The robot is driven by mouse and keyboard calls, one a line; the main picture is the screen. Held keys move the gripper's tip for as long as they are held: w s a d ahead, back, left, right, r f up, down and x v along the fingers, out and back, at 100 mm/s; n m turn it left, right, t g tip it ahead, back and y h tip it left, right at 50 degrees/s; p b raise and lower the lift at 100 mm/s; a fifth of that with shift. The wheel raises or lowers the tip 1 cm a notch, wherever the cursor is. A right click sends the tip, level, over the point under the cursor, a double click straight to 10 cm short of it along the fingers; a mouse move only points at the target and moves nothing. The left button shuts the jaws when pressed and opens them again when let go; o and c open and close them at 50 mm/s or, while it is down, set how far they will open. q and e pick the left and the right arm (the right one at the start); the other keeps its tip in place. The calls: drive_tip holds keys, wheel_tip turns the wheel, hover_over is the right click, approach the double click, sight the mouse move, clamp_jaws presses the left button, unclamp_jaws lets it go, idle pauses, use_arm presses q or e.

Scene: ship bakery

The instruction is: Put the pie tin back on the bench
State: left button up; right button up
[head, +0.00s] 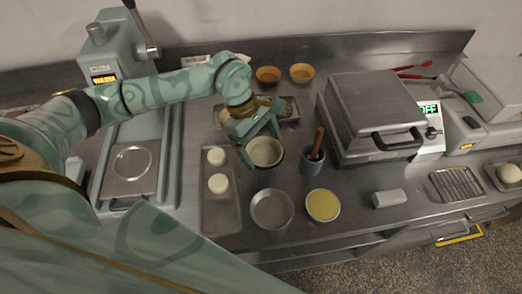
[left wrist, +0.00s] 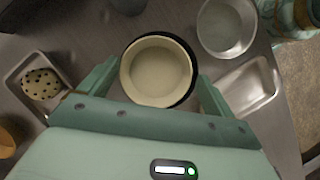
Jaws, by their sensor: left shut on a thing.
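A round tin with a cream inside and a dark outer edge, which I take for the pie tin (head: 265,151), is upright between the fingers of my left gripper (head: 260,143). The gripper is shut on its sides. In the left wrist view the pie tin (left wrist: 158,72) sits between the two fingers (left wrist: 155,88). It is over the middle of the steel bench (head: 235,225); I cannot tell how high. An empty grey tin (head: 272,209) and a yellow-filled tin (head: 323,205) stand in front of it. My right gripper is not in view.
A tray (head: 221,222) with two pale discs lies left of the tin. A grey pot with a wooden handle (head: 312,163) stands close on its right. A press (head: 372,110) is farther right. Two orange bowls (head: 268,75) (head: 302,73) stand behind.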

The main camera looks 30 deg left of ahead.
sight(261, 152)
use_arm(q)
drive_tip(key=shift+w+a+f, duration=0.1)
drive_tip(key=shift+f, duration=0.15)
drive_tip(key=shift+w+a+f, duration=0.1)
drive_tip(key=shift+w+f, duration=0.05)
drive_tip(key=shift+f, duration=1.5)
drive_tip(key=shift+f+b, duration=0.15)
drive_tip(key=shift+b, duration=0.2)
drive_tip(key=o, duration=0.8)
drive_tip(key=p+v, duration=0.1)
drive_tip(key=v, duration=1.1)
drive_tip(key=shift+r, duration=0.2)
